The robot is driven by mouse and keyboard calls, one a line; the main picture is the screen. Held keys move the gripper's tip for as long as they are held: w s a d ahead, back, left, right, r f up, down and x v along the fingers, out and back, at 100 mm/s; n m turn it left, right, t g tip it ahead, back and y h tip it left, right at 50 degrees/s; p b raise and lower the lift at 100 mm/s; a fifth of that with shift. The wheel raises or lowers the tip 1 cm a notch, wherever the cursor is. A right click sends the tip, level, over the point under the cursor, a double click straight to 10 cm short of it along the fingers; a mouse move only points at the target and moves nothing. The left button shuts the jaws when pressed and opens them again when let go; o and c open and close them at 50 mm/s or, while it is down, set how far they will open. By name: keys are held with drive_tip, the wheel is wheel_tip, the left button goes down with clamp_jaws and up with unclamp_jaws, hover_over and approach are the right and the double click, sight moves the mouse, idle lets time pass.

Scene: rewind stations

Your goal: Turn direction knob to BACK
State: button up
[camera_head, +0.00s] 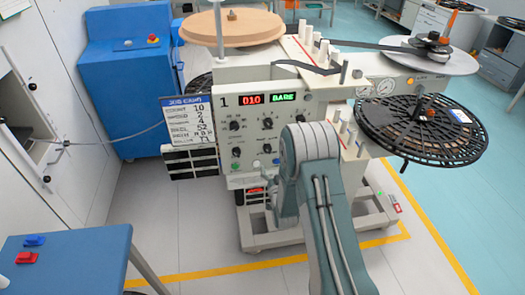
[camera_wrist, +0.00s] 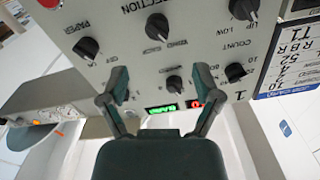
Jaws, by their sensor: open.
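The control panel (camera_wrist: 130,60) shows upside-down in the wrist view, with several knobs. The word ending in "RECTION" sits at the top, beside a black knob (camera_wrist: 157,25) that I take as the direction knob; its small position marks are too blurred to read. It also shows small on the panel in the head view (camera_head: 268,141). My gripper (camera_wrist: 162,78) is open and empty, its two fingers spread in front of the panel. A smaller black knob (camera_wrist: 175,84) shows between the fingertips. The direction knob lies beyond the tips, apart from them.
Nearby are the paper knob (camera_wrist: 88,47), the count knob (camera_wrist: 235,72) and another knob (camera_wrist: 243,9). The lit display (camera_head: 268,99) reads 010 and a green word. Black reel (camera_head: 420,130) juts out right; a blue cabinet (camera_head: 125,75) stands left.

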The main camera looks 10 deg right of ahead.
sight(268, 152)
drive_tip(key=w, duration=0.2)
drive_tip(key=w+d, duration=0.1)
drive_tip(key=w, duration=0.1)
drive_tip(key=shift+w+d, duration=0.1)
drive_tip(key=shift+w, duration=0.25)
drive_tip(key=w, duration=0.2)
drive_tip(key=w+a, duration=0.1)
drive_tip(key=w, duration=0.2)
drive_tip(key=shift+a, duration=0.2)
drive_tip(key=shift+w+d, duration=0.1)
drive_tip(key=shift+d, duration=0.35)
drive_tip(key=c, duration=0.7)
drive_tip(key=shift+a, duration=0.1)
clamp_jaws()
drive_tip(key=shift+a, duration=0.15)
